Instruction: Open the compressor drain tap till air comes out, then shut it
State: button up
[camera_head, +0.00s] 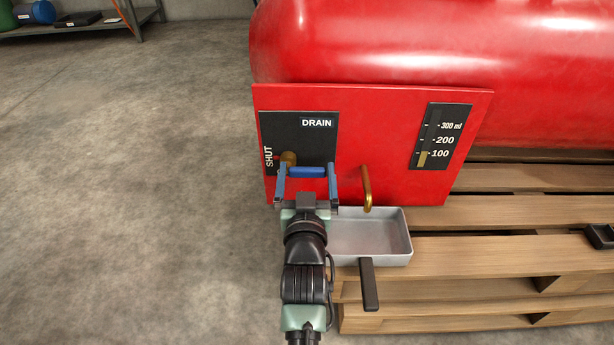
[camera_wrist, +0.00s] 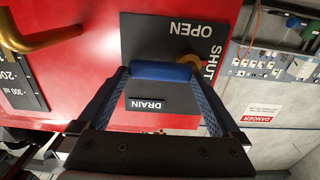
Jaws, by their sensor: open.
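The drain tap has a brass body (camera_head: 289,157) and a blue lever (camera_head: 309,172) lying crosswise on a black plate (camera_head: 308,133) marked DRAIN. SHUT is printed at the plate's left edge, beside the brass body. In the wrist view the lever (camera_wrist: 162,71) lies between the fingertips, and OPEN (camera_wrist: 190,29) shows upside down. My gripper (camera_head: 307,175) is open, its fingers at either end of the lever; contact cannot be told. A curved brass spout (camera_head: 366,188) hangs above a grey tray (camera_head: 407,250). No flow shows from it.
A gauge (camera_head: 440,137) on the red panel (camera_head: 385,110) has a yellowish column near 100. The red tank (camera_head: 420,45) is behind, above a wooden pallet (camera_head: 520,210). A dark handle (camera_head: 368,285) juts from the tray's front. The floor at left is clear.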

grip_shut()
dwell(0.5)
